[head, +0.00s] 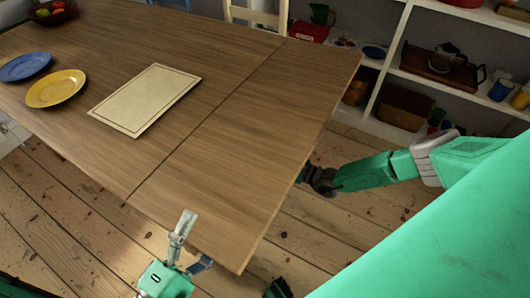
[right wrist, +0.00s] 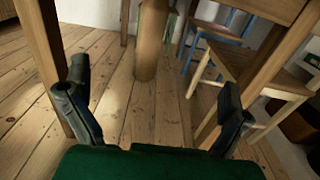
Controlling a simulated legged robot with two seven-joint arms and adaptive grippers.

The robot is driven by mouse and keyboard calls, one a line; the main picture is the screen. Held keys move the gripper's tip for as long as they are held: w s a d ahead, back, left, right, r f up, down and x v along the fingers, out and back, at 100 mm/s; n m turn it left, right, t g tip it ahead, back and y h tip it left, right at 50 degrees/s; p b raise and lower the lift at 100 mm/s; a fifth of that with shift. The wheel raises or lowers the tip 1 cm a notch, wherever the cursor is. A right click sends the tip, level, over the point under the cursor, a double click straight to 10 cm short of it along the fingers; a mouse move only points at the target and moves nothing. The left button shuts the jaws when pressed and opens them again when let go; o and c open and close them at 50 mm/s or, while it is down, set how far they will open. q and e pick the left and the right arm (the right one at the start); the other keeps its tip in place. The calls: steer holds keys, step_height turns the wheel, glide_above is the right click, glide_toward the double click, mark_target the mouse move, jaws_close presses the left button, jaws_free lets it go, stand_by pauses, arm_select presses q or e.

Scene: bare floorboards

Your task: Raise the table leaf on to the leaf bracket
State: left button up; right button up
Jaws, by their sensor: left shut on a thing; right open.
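The table leaf (head: 262,130) is the wooden panel at the right end of the table (head: 150,42), past a thin seam. It looks about level with the tabletop. My left gripper (head: 190,246) is shut on the leaf's near edge, with one finger above and one below. My right gripper (head: 308,178) is at the leaf's outer edge, partly hidden under it. In the right wrist view my right gripper (right wrist: 152,102) is open, with nothing between its fingers. I cannot make out the leaf bracket for certain in either view.
A cream placemat (head: 146,98), a yellow plate (head: 56,88), a blue plate (head: 24,66) and a fruit bowl (head: 50,10) are on the tabletop. Shelves (head: 430,82) stand behind at right. Under the table are wooden legs (right wrist: 150,45) and a chair (right wrist: 262,85).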

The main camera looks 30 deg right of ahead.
arm_select(q)
steer(key=shift+d+r, duration=0.15)
steer(key=shift+r, duration=0.25)
arm_select(e)
steer(key=shift+s+d+f, duration=0.25)
steer(key=shift+s+d, duration=0.1)
steer(key=shift+s, duration=0.25)
steer(key=shift+s+d+f, duration=0.3)
steer(key=shift+s, duration=0.35)
steer(key=shift+s+d+f, duration=0.25)
steer(key=shift+s+d, duration=0.1)
steer(key=shift+s, duration=0.25)
steer(key=v, duration=1.2)
arm_select(q)
steer(key=o, duration=0.5)
arm_select(e)
steer(key=shift+f, duration=0.1)
